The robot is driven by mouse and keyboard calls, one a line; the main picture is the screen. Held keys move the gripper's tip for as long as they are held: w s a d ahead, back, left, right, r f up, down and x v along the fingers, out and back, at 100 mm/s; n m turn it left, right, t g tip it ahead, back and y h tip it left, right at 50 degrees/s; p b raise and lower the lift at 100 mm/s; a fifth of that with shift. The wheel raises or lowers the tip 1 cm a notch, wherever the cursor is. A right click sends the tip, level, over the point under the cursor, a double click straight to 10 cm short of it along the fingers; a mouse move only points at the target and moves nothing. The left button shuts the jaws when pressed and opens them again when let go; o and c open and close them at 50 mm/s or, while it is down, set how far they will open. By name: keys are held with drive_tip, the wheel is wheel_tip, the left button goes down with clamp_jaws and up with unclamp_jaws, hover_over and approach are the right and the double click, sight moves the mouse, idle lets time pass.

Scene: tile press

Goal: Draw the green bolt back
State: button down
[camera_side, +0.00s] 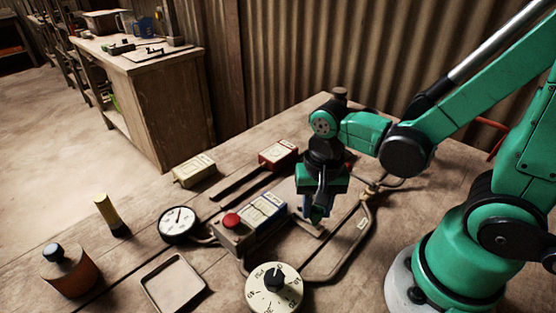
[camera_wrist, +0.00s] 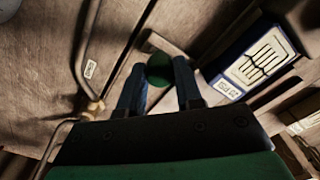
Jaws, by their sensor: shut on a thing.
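The green bolt's round knob (camera_wrist: 159,69) shows in the wrist view between my two blue fingers, at the end of a flat pale plate. My gripper (camera_wrist: 160,76) is shut on this knob, with a finger on either side. In the side view my gripper (camera_side: 317,212) points down at the pale plate, just right of the blue block; the knob is hidden there behind the fingers. The blue block (camera_side: 267,208) has a white label with dark drawings on top. It also shows at the right of the wrist view (camera_wrist: 257,62).
A red block (camera_side: 278,155) and a cream block (camera_side: 194,170) stand behind. A red button (camera_side: 231,220), a gauge (camera_side: 179,222), a dial (camera_side: 262,299) and an empty tray (camera_side: 173,284) lie left and in front. A bent pipe (camera_side: 342,262) curves close to my gripper's right.

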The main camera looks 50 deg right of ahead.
sight(319, 209)
drive_tip(key=shift+s, duration=0.25)
drive_tip(key=c, duration=0.6)
unclamp_jaws()
drive_tip(key=shift+w+r, duration=0.1)
drive_tip(key=shift+r, duration=0.05)
drive_tip(key=shift+r, duration=2.65)
drive_tip(key=w+r+n+t, duration=0.1)
drive_tip(key=n+t, duration=0.1)
drive_tip(key=n, duration=0.1)
drive_tip(key=w+d+r+n+t, duration=0.1)
drive_tip(key=w+r+n+t, duration=0.1)
drive_tip(key=n, duration=0.1)
drive_tip(key=w+r+n+t, duration=0.1)
drive_tip(key=n+t, duration=0.2)
drive_tip(key=shift+w+d+r, duration=0.25)
drive_tip(key=shift+w+d, duration=0.05)
